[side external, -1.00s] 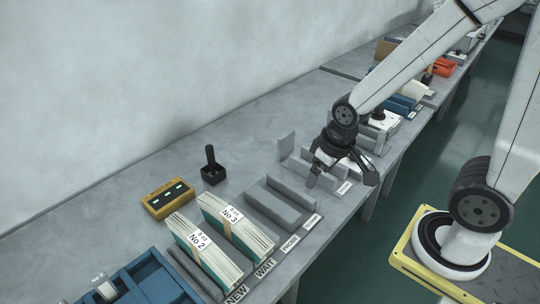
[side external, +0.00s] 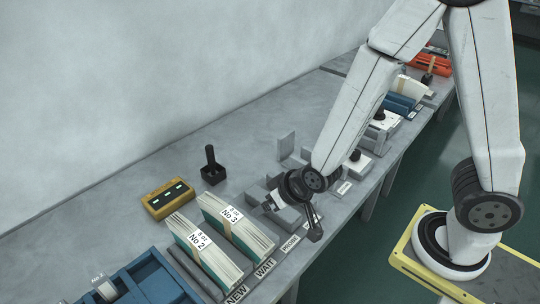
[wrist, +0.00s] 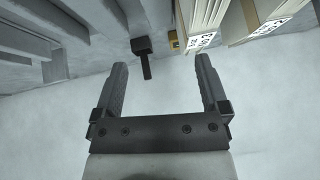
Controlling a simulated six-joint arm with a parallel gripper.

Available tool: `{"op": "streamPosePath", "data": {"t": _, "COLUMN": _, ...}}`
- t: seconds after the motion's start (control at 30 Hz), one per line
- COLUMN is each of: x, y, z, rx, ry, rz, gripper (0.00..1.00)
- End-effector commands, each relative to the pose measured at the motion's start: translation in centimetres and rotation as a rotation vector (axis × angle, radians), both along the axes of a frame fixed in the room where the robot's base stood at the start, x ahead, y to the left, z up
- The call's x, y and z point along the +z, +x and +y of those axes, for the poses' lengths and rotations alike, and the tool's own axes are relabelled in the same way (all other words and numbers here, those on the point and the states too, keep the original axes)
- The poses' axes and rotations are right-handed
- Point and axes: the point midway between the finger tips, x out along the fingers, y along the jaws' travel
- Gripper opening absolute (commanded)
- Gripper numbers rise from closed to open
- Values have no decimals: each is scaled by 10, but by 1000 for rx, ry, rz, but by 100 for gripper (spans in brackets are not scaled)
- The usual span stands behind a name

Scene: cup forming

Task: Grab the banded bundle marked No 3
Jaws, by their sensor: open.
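The banded bundle marked No 3 (side external: 243,236) stands on edge in a grey rack on the bench, a stack of cream sheets with a tan band and a white label. Beside it on the left stands a like bundle marked No 2 (side external: 203,252). My gripper (side external: 290,217) is to the right of the No 3 bundle, over the grey slots, apart from it. In the wrist view my gripper (wrist: 160,75) has its two fingers wide apart with nothing between them.
A black holder with an upright handle (side external: 212,170) and a yellow box with lit displays (side external: 169,199) stand behind the bundles. A blue tray (side external: 150,280) is at front left. Grey upright plates (side external: 286,146) stand behind my gripper.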

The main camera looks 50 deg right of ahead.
Motion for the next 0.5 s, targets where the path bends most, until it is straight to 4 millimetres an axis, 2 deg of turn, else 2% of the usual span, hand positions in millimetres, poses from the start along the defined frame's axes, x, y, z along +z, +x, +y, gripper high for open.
{"op": "streamPosePath", "data": {"t": 0.2, "x": -17, "y": 2, "z": 25, "rx": -18, "ry": -12, "rz": -144, "gripper": 94}}
{"op": "streamPosePath", "data": {"t": 0.5, "x": -27, "y": -6, "z": 46, "rx": -31, "ry": -60, "rz": -359, "gripper": 94}}
